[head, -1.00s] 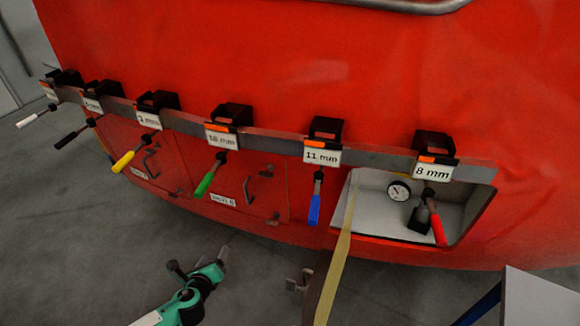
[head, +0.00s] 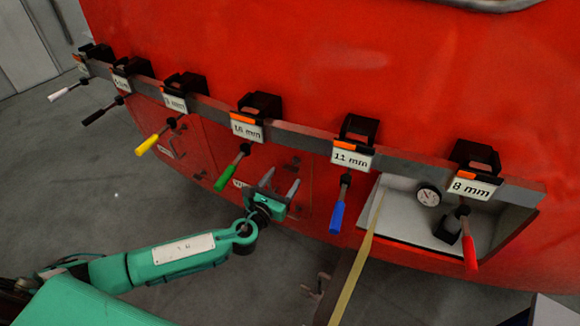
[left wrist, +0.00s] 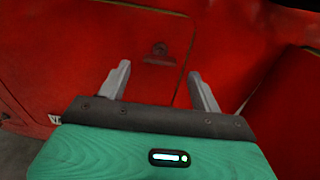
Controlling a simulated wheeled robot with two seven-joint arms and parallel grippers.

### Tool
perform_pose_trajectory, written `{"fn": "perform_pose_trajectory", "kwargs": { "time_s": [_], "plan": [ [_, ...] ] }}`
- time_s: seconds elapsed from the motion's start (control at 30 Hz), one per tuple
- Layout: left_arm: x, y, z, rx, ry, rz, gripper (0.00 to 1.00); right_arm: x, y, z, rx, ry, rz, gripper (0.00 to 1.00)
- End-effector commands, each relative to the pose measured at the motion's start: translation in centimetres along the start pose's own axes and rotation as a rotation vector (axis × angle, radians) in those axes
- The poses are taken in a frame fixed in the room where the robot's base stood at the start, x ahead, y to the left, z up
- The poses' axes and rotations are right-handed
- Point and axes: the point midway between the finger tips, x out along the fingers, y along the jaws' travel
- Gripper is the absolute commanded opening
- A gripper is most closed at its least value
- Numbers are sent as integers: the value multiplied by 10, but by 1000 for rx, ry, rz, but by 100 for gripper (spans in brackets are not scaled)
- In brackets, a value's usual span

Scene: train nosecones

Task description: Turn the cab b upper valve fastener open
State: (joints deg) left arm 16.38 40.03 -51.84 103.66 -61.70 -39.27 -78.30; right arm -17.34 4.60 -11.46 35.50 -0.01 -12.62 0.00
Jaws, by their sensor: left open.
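A red hatch panel with a pale label (head: 239,184), only partly legible, is on the lower front of the red train nose. A small dark fastener (head: 293,163) sits near its top; I take it as the upper valve fastener. In the left wrist view a dark fastener (left wrist: 159,50) shows on the red panel, ahead of and between the fingertips, not touched. My left gripper (head: 281,180) is in front of this panel, fingers toward it. It also shows in the left wrist view (left wrist: 160,70), open and empty. It hides part of the panel. My right gripper is not seen.
A grey rail (head: 310,145) above holds several black holders with size labels and coloured-handled tools, including green (head: 228,174) and blue (head: 338,210). They hang close above and beside my left gripper. An open recess (head: 400,205) with a gauge (head: 428,195) lies right.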

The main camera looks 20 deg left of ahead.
Motion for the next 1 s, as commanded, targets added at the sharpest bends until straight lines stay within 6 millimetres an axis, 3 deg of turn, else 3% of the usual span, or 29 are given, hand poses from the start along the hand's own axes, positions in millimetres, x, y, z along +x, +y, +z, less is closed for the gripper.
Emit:
{"fn": "perform_pose_trajectory", "kwargs": {
  "time_s": [0.1,0.3,0.7,0.73,0.93,1.0],
  "plan": [
    [23,0,3,0,-2,1,65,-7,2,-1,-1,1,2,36],
    [45,0,0,1,0,0,65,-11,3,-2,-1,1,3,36],
    [52,0,-1,-1,1,0,65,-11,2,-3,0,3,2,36],
    [52,0,-1,-1,1,0,64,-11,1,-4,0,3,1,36],
    [52,0,-1,-1,1,0,24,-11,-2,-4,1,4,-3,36],
    [52,0,-1,-1,1,0,21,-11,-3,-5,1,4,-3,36]
  ]
}}
